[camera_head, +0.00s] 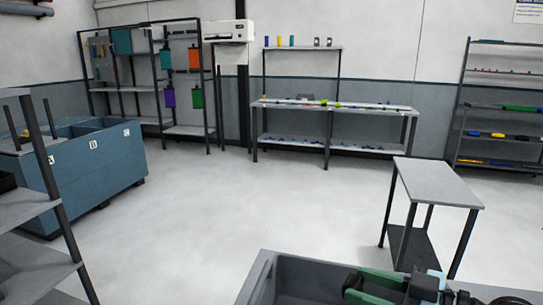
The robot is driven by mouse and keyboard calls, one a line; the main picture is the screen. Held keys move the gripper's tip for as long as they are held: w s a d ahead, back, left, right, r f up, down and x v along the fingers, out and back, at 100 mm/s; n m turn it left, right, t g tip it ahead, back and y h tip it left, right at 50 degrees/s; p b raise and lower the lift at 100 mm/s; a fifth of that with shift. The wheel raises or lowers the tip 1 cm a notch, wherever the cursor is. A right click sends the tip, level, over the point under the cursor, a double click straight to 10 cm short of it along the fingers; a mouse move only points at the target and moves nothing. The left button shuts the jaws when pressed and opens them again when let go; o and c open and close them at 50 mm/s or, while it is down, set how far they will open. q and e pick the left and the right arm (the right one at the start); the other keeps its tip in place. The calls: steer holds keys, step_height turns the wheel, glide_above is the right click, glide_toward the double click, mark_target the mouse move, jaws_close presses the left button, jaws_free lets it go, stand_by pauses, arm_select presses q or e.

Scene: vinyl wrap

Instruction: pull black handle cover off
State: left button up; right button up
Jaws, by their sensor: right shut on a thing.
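At the bottom edge of the head view, my right gripper (425,290), dark with a light blue part, is shut on a black-and-green part (372,286) to its left. This part is held at the rim of a grey bin, partly cut off by the frame. I cannot tell for certain which portion of it is the black handle cover. The fingertips are small and partly hidden. My left gripper is not in view.
A small grey table (437,183) stands at right. A blue cabinet (97,165) and grey shelving (35,260) are at left. A long workbench (330,107) lines the back wall. The middle floor is clear.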

steer(key=shift+f, duration=0.45)
steer(key=shift+r, duration=0.1)
steer(key=o, duration=1.2)
